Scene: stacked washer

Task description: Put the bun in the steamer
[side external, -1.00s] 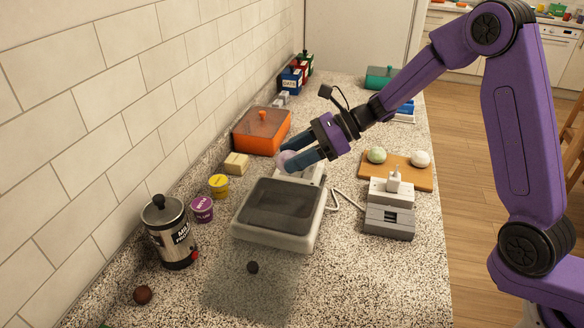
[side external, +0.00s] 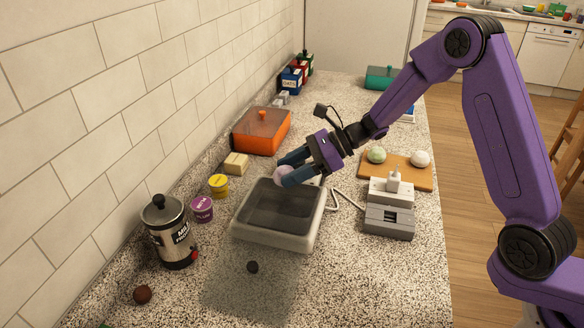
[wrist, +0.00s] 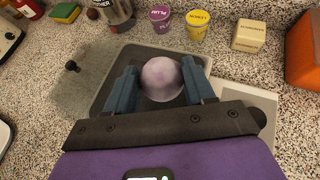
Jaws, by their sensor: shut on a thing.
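A pale purple bun (side external: 283,174) is held between the two blue fingers of my gripper (side external: 287,172). In the wrist view, my gripper (wrist: 160,72) is shut on the sides of the bun (wrist: 162,80). The steamer (side external: 272,242) is a light grey, rounded box, open at the top with a dark inside. The bun is at the steamer's far edge in the side view and above its opening in the wrist view; its exact height is unclear. A see-through lid (side external: 235,290) with a black knob lies on the counter beside the steamer.
A green bun (side external: 377,155) and a white bun (side external: 420,158) sit on a wooden board (side external: 368,172). A grey appliance (side external: 389,222) stands right of the steamer. Purple (side external: 202,209) and yellow (side external: 218,185) cups and a metal canister (side external: 172,240) stand to its left. The front counter is mostly clear.

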